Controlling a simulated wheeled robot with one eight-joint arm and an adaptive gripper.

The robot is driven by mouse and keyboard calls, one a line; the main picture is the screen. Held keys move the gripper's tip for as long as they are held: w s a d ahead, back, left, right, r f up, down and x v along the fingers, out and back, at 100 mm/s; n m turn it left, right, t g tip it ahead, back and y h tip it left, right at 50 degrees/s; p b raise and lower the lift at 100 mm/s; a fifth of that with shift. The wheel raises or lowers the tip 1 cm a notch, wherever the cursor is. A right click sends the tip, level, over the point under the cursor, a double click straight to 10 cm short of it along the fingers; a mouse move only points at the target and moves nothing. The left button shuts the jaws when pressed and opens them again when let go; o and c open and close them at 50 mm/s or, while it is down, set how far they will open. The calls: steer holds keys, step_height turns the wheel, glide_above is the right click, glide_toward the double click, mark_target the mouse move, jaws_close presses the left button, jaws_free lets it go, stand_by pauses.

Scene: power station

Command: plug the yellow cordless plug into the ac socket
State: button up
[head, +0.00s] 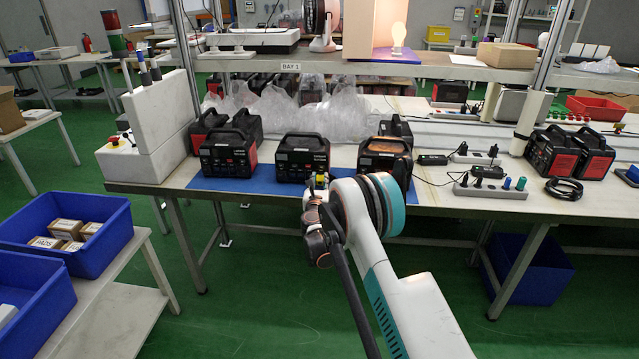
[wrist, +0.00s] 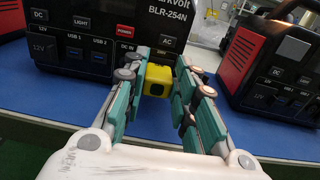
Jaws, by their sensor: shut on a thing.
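My gripper (wrist: 158,78) is shut on the yellow plug (wrist: 157,82), which sits between the fingertips. In the head view my gripper (head: 319,185) is in front of the middle black power station (head: 302,150), and a bit of the yellow plug (head: 320,180) shows. In the wrist view the power station (wrist: 100,58) fills the upper left, with its "AC" label (wrist: 168,41) just above and right of the plug. The AC socket is hidden behind the plug and fingers. I cannot tell whether the plug touches the front panel.
Another power station with orange trim (head: 385,158) stands close on the right, and one more (head: 230,150) on the left. They stand on a blue mat (head: 240,186). Power strips (head: 490,190) lie farther right. Plastic bags (head: 345,115) are behind.

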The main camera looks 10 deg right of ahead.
steer(key=shift+w, duration=0.2)
steer(key=o, duration=1.2)
steer(key=shift+c, duration=0.2)
steer(key=v, duration=1.2)
steer(key=shift+d, duration=0.1)
